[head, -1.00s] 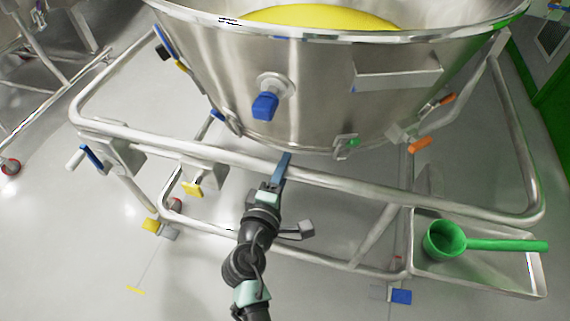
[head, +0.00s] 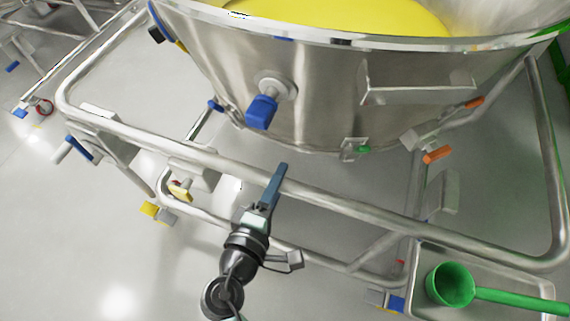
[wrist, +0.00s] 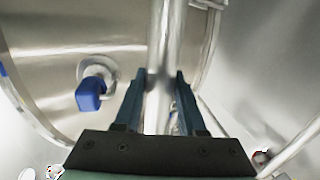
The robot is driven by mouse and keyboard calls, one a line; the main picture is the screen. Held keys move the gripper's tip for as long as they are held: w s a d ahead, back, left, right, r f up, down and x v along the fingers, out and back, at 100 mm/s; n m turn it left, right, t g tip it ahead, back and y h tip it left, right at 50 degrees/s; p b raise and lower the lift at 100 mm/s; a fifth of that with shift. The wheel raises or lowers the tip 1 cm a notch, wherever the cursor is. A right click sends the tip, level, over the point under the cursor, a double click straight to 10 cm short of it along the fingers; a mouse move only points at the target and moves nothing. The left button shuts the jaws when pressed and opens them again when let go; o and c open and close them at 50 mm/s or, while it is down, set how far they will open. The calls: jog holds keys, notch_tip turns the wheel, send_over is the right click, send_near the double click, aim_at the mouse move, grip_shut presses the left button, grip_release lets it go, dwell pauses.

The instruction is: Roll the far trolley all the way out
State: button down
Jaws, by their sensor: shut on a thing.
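The trolley is a steel tube frame (head: 345,207) carrying a large steel bowl (head: 320,90) with yellow contents (head: 350,14). My gripper (head: 279,172) is shut on the trolley's front rail, near its middle, below the bowl. In the wrist view, the rail (wrist: 166,40) passes between the two fingers of my gripper (wrist: 160,76). A blue-handled valve (head: 262,110) sticks out of the bowl above and left of my gripper. The rail's hidden side cannot be seen.
A green scoop (head: 452,286) lies in a steel tray (head: 535,288) at the frame's lower right. The floor at lower left is clear.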

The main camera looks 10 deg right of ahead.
jog(key=shift+s+a+f, duration=0.45)
jog(key=shift+a+f, duration=0.1)
jog(key=c, duration=0.6)
grip_release()
jog(key=shift+f, duration=0.1)
jog(key=shift+c, duration=0.2)
jog(key=shift+o, duration=0.7)
jog(key=shift+d+r, duration=0.1)
jog(key=shift+r, duration=0.1)
jog(key=shift+r, duration=0.1)
jog(key=p+v, duration=0.1)
jog(key=v, duration=1.2)
jog(key=shift+p, duration=0.3)
